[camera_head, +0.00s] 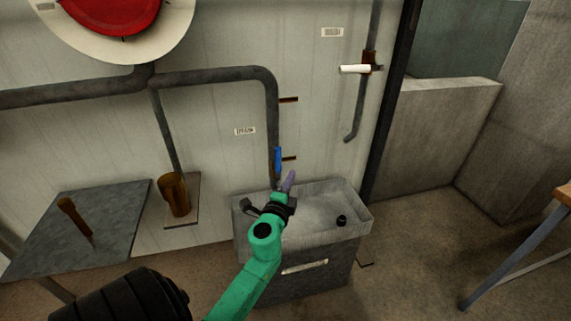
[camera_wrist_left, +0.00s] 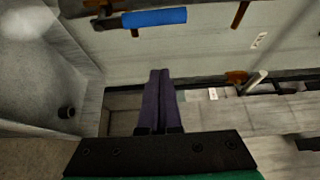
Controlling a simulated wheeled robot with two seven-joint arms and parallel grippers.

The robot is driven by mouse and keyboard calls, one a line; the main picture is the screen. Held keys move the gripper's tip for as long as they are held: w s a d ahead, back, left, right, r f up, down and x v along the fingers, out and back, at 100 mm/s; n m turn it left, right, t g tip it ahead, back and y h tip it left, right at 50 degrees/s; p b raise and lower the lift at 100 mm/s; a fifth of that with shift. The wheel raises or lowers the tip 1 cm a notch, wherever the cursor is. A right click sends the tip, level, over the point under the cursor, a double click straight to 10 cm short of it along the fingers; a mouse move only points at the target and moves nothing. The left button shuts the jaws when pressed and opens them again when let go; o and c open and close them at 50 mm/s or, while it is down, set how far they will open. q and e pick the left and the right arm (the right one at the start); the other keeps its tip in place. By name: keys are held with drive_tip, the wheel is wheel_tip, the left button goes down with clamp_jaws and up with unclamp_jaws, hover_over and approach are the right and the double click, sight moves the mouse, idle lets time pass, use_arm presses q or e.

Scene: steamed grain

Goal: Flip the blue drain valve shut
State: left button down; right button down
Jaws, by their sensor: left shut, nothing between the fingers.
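The blue drain valve handle (camera_head: 278,159) is on the lower end of the grey pipe above the grey sink in the head view. It stands upright, roughly along the pipe. In the left wrist view the blue handle (camera_wrist_left: 155,17) lies across the top, beyond the fingertips. My left gripper (camera_head: 290,178) is just below and right of the handle in the head view, over the sink. Its purple fingers (camera_wrist_left: 160,78) are together and empty, with a visible gap to the handle in the wrist view. My right gripper is not in view.
The grey sink (camera_head: 365,214) stands against the wall with a small black drain piece (camera_head: 342,221). A white-handled valve (camera_head: 354,69) is upper right. A wooden table (camera_head: 564,190) is far right.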

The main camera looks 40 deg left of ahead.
sight(278, 166)
use_arm(q)
drive_tip(key=w+a, duration=0.4)
drive_tip(key=a, duration=0.2)
drive_tip(key=shift+w, duration=0.15)
drive_tip(key=shift+a, duration=0.1)
